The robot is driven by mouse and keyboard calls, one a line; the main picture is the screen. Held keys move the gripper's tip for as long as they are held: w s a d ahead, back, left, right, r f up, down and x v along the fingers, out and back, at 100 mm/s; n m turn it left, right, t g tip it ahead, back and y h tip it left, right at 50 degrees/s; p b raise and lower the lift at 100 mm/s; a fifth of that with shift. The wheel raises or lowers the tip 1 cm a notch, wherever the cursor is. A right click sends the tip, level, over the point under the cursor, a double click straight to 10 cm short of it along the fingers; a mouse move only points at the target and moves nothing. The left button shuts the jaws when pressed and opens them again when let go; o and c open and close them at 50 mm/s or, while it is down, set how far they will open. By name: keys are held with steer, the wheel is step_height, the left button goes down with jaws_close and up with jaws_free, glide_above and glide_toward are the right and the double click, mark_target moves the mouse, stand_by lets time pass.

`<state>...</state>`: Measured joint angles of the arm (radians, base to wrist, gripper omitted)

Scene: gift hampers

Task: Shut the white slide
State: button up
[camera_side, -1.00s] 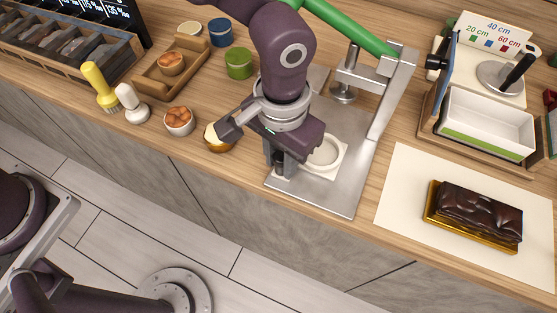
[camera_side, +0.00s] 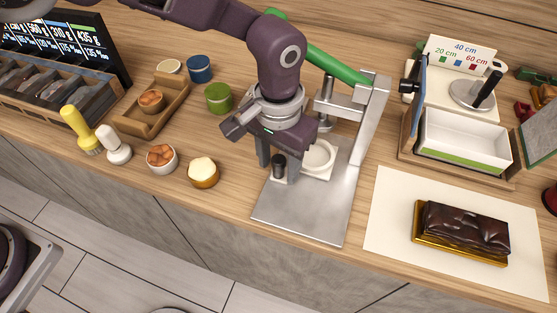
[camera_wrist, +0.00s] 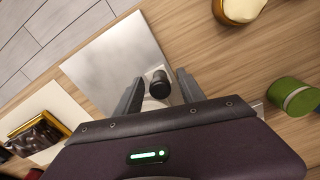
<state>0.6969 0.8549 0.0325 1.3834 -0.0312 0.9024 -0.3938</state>
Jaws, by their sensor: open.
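The white slide (camera_side: 320,172) is a flat white plate with a round ring recess, lying on the metal press base (camera_side: 300,222). A black knob (camera_side: 279,160) stands at its left end. The recess is in front of the round press head (camera_side: 325,124), not under it. My gripper (camera_wrist: 160,90) is open and lowered over the base, with a finger on either side of the knob (camera_wrist: 160,84). I see gaps between knob and fingers in the wrist view. My gripper (camera_side: 277,152) hides part of the slide in the side view.
A green lever (camera_side: 335,63) slopes above the press. Left of it stand a cream-topped cup (camera_side: 204,171), a bowl of brown pieces (camera_side: 161,158) and a green tin (camera_side: 218,98). A chocolate cake (camera_side: 462,230) lies on a white sheet (camera_side: 390,235) at the right.

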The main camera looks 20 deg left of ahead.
steer(key=shift+r, duration=0.1)
step_height(320, 180, up, 7)
steer(key=shift+f, duration=0.1)
steer(key=shift+c, duration=0.3)
